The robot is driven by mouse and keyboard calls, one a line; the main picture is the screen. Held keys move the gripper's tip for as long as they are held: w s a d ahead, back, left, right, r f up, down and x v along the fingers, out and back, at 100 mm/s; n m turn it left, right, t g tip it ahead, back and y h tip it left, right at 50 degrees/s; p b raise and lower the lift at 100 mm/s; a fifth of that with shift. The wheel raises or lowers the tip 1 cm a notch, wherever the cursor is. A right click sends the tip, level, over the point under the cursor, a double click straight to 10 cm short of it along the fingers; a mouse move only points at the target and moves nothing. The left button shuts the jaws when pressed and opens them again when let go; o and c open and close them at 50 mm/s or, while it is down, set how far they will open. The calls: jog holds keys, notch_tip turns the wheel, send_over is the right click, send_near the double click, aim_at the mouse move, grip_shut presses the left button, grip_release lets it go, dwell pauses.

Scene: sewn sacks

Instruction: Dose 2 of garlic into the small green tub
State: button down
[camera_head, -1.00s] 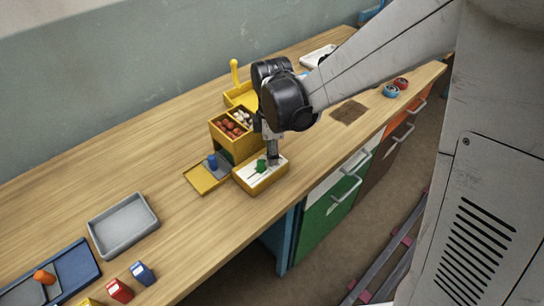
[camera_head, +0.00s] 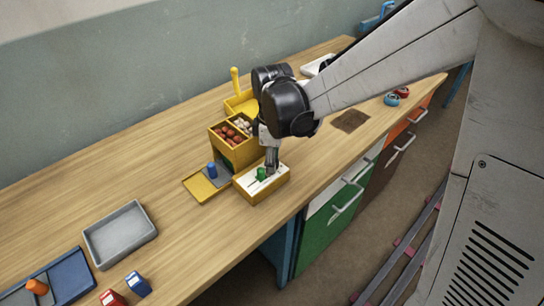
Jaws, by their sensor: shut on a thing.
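A yellow divided bin (camera_head: 238,153) stands on the bench, with brown-red round pieces (camera_head: 230,136) in one compartment and whitish pieces that look like garlic (camera_head: 243,124) in another. In front of it is a yellow box (camera_head: 262,193) with a white top. A small green piece (camera_head: 262,174) stands upright on that top, beside a dark line. My gripper (camera_head: 271,168) points down at the white top, shut, with its fingertips at the green piece; they partly hide the contact. I cannot tell whether any green thing here is the small green tub.
A yellow tray (camera_head: 203,187) with a blue peg (camera_head: 212,170) lies left of the box. A yellow handle (camera_head: 235,79) rises behind the bin. A grey tray (camera_head: 120,234) and a blue tray (camera_head: 70,278) lie at front left.

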jog(key=c, duration=1.7)
grip_release()
notch_tip(320, 180, up, 12)
jog(key=shift+r, duration=0.1)
